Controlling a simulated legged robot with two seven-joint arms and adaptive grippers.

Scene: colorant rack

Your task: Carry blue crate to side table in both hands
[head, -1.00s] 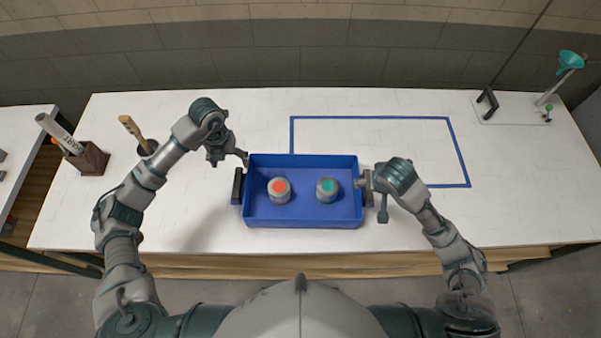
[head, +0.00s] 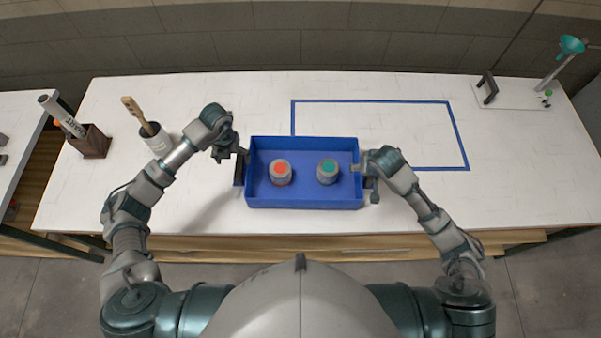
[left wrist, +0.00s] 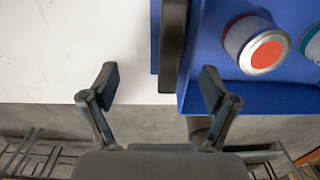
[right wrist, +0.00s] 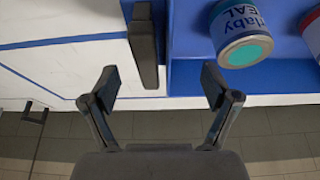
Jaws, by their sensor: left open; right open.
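The blue crate (head: 304,201) sits on the white worktable, holding a red-topped can (head: 281,172) and a teal-topped can (head: 327,171). Its left black handle (left wrist: 172,45) and right black handle (right wrist: 144,45) show in the wrist views. My left gripper (left wrist: 160,80) is open, with the handle's near end between its fingertips in the picture. My right gripper (right wrist: 160,80) is open in the same way at the right handle. Contact with either handle cannot be told. The side table (head: 20,118) stands at the far left, partly out of frame.
A brown holder (head: 92,142) with rolls and a pot (head: 158,142) with a brush stand left on the worktable (head: 200,105). A blue tape rectangle (head: 370,101) lies behind the crate. A stand with a teal funnel (head: 572,46) is at the far right. A gap separates the tables.

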